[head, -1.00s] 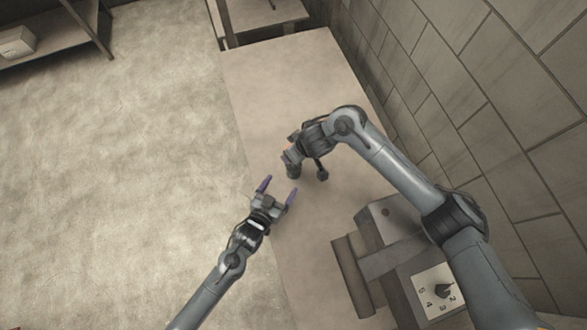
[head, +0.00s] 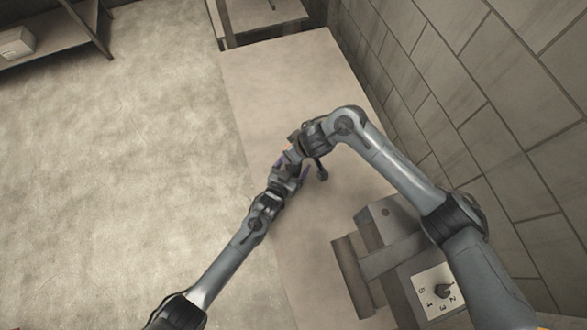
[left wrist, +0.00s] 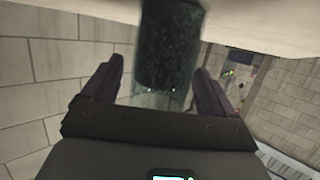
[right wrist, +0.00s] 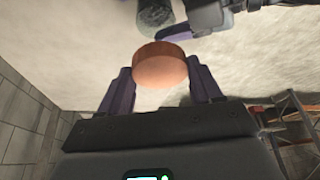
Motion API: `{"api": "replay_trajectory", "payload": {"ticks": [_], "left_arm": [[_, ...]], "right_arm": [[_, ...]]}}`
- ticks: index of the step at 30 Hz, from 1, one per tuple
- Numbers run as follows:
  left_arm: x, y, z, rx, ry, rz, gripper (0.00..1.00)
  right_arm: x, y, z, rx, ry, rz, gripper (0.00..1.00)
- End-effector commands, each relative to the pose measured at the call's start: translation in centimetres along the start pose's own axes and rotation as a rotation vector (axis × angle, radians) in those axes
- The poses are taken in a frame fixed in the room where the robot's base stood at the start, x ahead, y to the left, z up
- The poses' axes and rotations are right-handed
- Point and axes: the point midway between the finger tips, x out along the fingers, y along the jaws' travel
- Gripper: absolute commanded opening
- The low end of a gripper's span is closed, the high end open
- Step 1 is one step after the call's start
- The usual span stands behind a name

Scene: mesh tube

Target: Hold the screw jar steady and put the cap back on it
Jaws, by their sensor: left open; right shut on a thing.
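The screw jar (left wrist: 165,45) is a dark, see-through cylinder with small bits inside. In the left wrist view it stands between the two spread fingers of my left gripper (left wrist: 158,68), with a gap at each side. My right gripper (right wrist: 160,66) is shut on the cap (right wrist: 161,66), a round copper-brown disc. The jar also shows at the top of the right wrist view (right wrist: 154,12), apart from the cap, with a purple left finger beside it. In the head view the grippers crowd together over the table and mostly hide jar and cap.
The pale table (head: 275,80) is clear beyond the grippers. A grey machine with a numbered dial (head: 437,290) stands at the near right. A tiled wall (head: 480,110) runs along the right side. A shelf with a white box (head: 17,43) is at the far left.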

Motion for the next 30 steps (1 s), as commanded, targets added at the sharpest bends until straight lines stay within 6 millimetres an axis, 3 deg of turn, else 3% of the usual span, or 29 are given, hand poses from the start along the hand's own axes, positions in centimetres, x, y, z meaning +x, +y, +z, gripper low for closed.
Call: {"api": "replay_trajectory", "payload": {"ticks": [6,22,26,30], "left_arm": [[0.0,0.0,0.0,0.0,0.0,0.0,0.87],[0.0,0.0,0.0,0.0,0.0,0.0,0.06],[0.0,0.0,0.0,0.0,0.0,0.0,0.06],[0.0,0.0,0.0,0.0,0.0,0.0,0.06]], "right_arm": [[0.0,0.0,0.0,0.0,0.0,0.0,0.37],[0.0,0.0,0.0,0.0,0.0,0.0,0.37],[0.3,0.0,0.2,0.001,-0.002,-0.001,0.37],[1.9,-0.1,1.0,0.002,-0.006,-0.002,0.37]]}}
